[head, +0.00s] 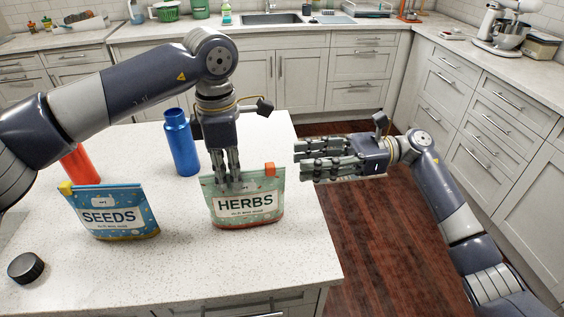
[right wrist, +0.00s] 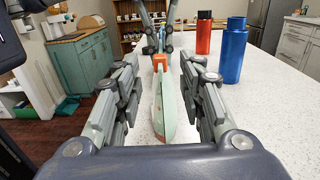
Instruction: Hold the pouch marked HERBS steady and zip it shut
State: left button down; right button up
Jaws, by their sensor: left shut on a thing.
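The green HERBS pouch (head: 246,208) stands upright on the counter in the head view. Its orange zip slider (head: 270,168) is at the right end of the top edge. My left gripper (head: 228,184) reaches down from above and is shut on the pouch's top edge, left of the slider. My right gripper (head: 300,160) is open, just right of the pouch, with its fingers pointing left. In the right wrist view the pouch (right wrist: 168,108) appears edge-on between the parted fingers, with the slider (right wrist: 160,63) facing me.
A blue SEEDS pouch (head: 110,212) with a yellow slider stands to the left. A blue bottle (head: 180,145) stands behind, and a red bottle (head: 80,165) is partly hidden by my left arm. A black lid (head: 26,267) lies front left. The counter's right edge is near the HERBS pouch.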

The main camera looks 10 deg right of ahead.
aim_at(270, 169)
jog(key=a, duration=0.6)
grip_shut()
